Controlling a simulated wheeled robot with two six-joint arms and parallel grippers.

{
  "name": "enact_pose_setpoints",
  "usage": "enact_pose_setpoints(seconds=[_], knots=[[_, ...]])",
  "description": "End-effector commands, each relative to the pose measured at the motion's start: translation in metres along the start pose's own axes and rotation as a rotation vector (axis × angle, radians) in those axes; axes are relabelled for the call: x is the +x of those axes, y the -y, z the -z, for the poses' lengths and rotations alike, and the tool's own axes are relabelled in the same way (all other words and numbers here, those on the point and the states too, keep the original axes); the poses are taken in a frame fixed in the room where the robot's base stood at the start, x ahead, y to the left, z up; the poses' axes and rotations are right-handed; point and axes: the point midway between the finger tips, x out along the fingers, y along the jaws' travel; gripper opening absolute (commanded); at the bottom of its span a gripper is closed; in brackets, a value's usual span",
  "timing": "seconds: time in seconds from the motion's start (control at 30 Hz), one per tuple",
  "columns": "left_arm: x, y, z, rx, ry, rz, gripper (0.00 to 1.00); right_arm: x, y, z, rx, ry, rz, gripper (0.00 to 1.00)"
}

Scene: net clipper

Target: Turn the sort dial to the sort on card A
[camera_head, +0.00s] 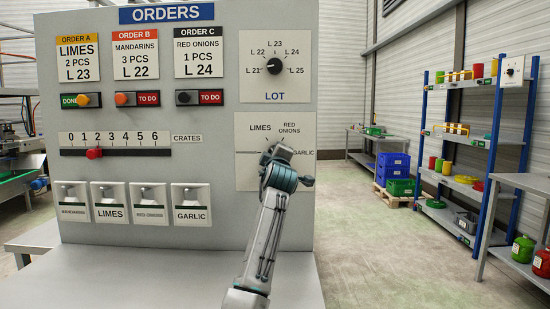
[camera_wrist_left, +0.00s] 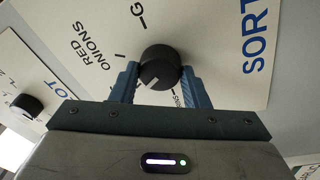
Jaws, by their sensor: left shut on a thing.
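Card A (camera_head: 78,58) on the orders panel reads LIMES, 2 PCS, L 23. The sort dial plate (camera_head: 248,178) is at the panel's lower right, with LIMES upper left, RED ONIONS upper right and GARLIC lower right. My left gripper (camera_head: 284,160) covers the dial in the head view. In the left wrist view, the black sort dial (camera_wrist_left: 160,66) sits between the two blue fingers, which are shut on it. Its white mark faces the lower left of that view, away from RED ONIONS and GARLIC. The LIMES label is hidden there. My right gripper is not in view.
The lot dial (camera_head: 274,66) is above the sort plate. The crates slider (camera_head: 94,152), order switches and several sort switches (camera_head: 109,203) are to the left. To the right stand a shelf rack (camera_head: 482,143) and stacked crates (camera_head: 393,166), with open floor between.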

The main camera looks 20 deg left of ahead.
Motion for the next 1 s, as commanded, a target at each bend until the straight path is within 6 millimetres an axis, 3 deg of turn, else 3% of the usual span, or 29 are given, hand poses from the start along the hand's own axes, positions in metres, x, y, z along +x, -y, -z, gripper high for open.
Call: enact_pose_setpoints(seconds=[0.03,0.07,0.13,0.17,0.57,0.67,0.77,1.0], knots=[[0.000,0.001,-0.001,0.000,0.001,0.002,0.19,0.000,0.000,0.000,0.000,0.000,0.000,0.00],[0.000,0.001,-0.001,0.000,0.001,0.002,0.47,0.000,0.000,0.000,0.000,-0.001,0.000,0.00],[0.000,0.001,-0.001,0.000,0.001,0.001,0.61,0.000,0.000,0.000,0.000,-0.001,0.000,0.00],[0.000,0.001,-0.001,0.000,0.001,0.001,0.63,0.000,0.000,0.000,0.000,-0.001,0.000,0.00],[-0.008,0.001,-0.001,0.001,0.001,0.000,0.63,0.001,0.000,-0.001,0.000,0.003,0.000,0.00],[-0.021,0.001,-0.002,-0.002,0.001,-0.002,0.63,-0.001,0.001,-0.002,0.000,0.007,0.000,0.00],[-0.039,0.001,-0.002,-0.003,0.002,-0.003,0.63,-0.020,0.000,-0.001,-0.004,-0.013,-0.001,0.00],[-0.082,0.002,-0.002,-0.002,0.002,-0.001,0.63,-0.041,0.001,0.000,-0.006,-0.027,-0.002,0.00]])
